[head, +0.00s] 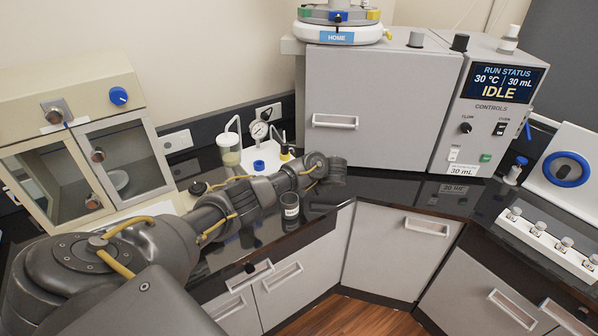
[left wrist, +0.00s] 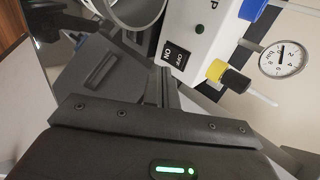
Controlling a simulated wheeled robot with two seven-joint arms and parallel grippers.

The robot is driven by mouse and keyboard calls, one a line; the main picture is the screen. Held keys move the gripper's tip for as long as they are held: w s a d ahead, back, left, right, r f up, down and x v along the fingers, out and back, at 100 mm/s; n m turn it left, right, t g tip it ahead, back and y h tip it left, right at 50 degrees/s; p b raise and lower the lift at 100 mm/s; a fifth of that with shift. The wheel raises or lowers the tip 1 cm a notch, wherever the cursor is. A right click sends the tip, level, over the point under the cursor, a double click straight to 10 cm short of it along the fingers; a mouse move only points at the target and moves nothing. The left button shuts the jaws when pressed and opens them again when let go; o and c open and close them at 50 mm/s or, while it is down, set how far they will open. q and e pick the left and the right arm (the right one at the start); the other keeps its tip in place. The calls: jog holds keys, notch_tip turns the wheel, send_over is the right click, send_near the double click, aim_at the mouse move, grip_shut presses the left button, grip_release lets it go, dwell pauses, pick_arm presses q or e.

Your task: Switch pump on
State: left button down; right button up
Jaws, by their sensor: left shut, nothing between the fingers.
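The white pump (left wrist: 214,48) fills the upper middle of the left wrist view, close to my left gripper (left wrist: 166,76). Its black rocker switch (left wrist: 173,58), marked with ON and OFF, faces the fingertips. In the head view, the pump (head: 270,156) stands at the back of the counter, partly hidden by my left arm. The fingertips are hidden there. My right gripper is in neither view.
A pressure gauge (head: 259,130) and a glass vessel (head: 229,150) stand by the pump. A small labelled jar (head: 290,206) stands in front of my left arm. A large grey machine (head: 384,110) showing IDLE is to the right, and a beige glass-doored cabinet (head: 75,92) to the left.

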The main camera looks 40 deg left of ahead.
pick_arm(q)
jog(key=p+v, duration=0.2)
jog(key=v, duration=0.5)
jog(key=shift+p, duration=0.4)
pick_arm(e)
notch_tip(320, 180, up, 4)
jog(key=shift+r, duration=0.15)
pick_arm(q)
jog(key=shift+d, duration=0.1)
